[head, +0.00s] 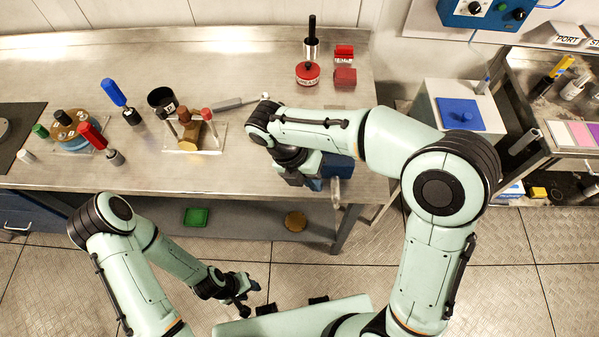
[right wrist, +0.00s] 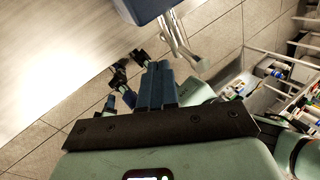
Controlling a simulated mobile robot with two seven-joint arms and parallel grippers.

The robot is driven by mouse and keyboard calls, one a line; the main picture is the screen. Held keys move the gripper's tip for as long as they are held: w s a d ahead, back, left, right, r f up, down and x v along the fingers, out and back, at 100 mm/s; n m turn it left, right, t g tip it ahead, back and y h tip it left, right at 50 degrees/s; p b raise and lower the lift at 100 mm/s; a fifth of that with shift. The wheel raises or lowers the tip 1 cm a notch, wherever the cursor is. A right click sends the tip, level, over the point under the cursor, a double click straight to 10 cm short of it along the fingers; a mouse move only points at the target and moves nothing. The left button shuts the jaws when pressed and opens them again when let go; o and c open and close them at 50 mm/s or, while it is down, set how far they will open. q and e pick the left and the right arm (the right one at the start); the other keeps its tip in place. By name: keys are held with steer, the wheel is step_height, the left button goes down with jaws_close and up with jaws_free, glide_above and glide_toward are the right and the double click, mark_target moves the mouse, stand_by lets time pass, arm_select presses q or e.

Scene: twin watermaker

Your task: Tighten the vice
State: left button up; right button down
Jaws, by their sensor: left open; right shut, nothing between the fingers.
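The blue vice (head: 338,166) is at the front edge of the metal workbench, partly hidden by my right arm. Its pale metal screw and handle (head: 337,190) stick out past the bench edge. In the right wrist view the blue vice body (right wrist: 148,8) is at the top, with the metal handle (right wrist: 182,45) hanging below it. My right gripper (right wrist: 157,72) is shut and empty, apart from the handle and to its left in that view. In the head view it is mostly hidden beneath my right wrist. My left gripper (head: 243,302) is low, in front of the bench, open and clear of the vice.
On the workbench (head: 215,75) stand screwdrivers, a black cup (head: 162,100), a wooden block assembly (head: 190,135) and a red round item (head: 307,73). A white box with a blue top (head: 460,114) stands right. A lower shelf holds a green tray (head: 196,217).

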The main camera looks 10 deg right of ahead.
mark_target(335, 189)
steer(key=shift+s+d+r, duration=0.1)
steer(key=shift+s+d, duration=0.1)
steer(key=shift+d, duration=0.25)
steer(key=shift+s+d+r, duration=0.1)
steer(key=shift+s+d, duration=0.05)
steer(key=shift+d, duration=0.3)
arm_select(q)
steer(key=shift+d, duration=0.4)
arm_select(e)
steer(key=shift+s+d+r+y, duration=0.1)
steer(key=shift+d+r+y, duration=0.25)
steer(key=shift+y, duration=0.45)
